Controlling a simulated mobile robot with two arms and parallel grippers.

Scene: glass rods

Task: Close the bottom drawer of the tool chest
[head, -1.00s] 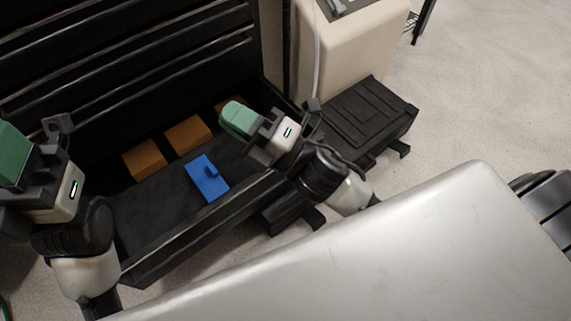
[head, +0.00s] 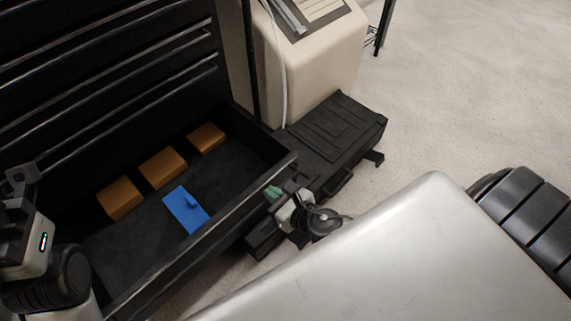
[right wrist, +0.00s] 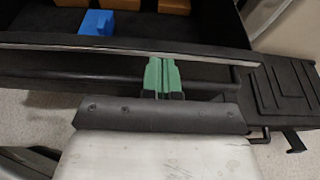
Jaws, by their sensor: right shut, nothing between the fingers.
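The black tool chest (head: 110,70) stands at the upper left of the head view. Its bottom drawer (head: 232,222) is pulled out and holds several orange blocks (head: 162,168) and a blue piece (head: 186,209). My right gripper (head: 273,193) is shut and empty, just outside the drawer front near its right end. In the right wrist view its green fingertips (right wrist: 162,76) are together at the drawer's front wall, below the top edge (right wrist: 120,48). I cannot tell whether they touch it. My left gripper is at the left edge of the head view, its fingers cut off.
The pale floor (head: 460,90) is clear at the upper right.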

